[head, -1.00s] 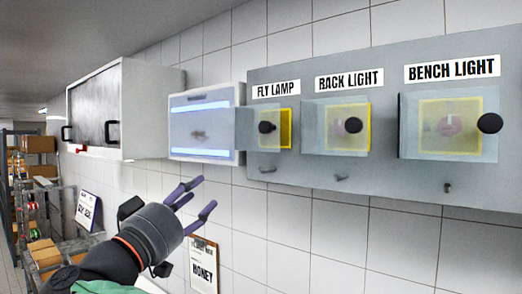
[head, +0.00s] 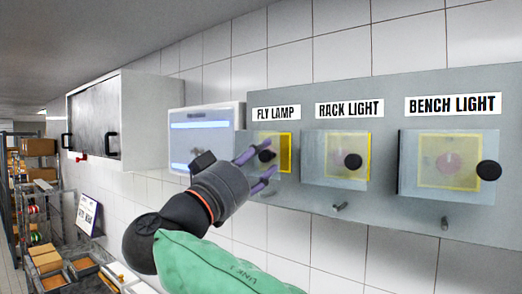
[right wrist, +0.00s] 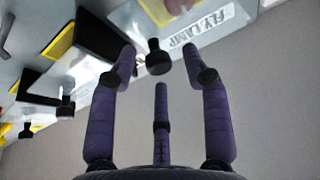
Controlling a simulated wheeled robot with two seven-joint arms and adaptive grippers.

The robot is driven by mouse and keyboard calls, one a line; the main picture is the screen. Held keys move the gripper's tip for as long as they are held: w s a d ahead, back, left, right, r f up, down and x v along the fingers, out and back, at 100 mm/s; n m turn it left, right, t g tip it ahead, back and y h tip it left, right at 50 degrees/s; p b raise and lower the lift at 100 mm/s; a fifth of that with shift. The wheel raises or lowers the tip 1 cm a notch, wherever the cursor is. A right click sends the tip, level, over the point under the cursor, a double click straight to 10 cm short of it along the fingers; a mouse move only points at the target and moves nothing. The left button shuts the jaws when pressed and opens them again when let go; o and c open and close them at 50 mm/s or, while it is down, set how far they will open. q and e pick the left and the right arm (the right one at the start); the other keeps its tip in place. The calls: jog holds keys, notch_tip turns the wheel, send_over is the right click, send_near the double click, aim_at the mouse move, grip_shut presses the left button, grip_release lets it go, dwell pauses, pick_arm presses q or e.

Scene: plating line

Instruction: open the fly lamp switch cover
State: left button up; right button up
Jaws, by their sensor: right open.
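The fly lamp switch cover (head: 243,146) is a clear box with a black knob (head: 267,156), under the FLY LAMP label (head: 276,112). It stands over a yellow plate and looks closed, though my gripper hides its lower part. My right gripper (head: 260,165) is at this cover, fingers open around the knob's area. In the right wrist view the knob (right wrist: 158,58) shows between the tips of my open right gripper (right wrist: 160,65), with visible gaps on both sides. My left gripper is not in view.
To the right on the same grey panel (head: 400,90) are the rack light cover (head: 325,165) and bench light cover (head: 420,175), each with a black knob. A lit white unit (head: 200,130) and a wall cabinet (head: 140,110) are to the left. Small pegs stick out below the covers.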

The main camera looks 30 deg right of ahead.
jog(key=shift+w+d+r, duration=0.15)
jog(key=shift+w+d, duration=0.05)
jog(key=shift+d, duration=0.25)
grip_shut()
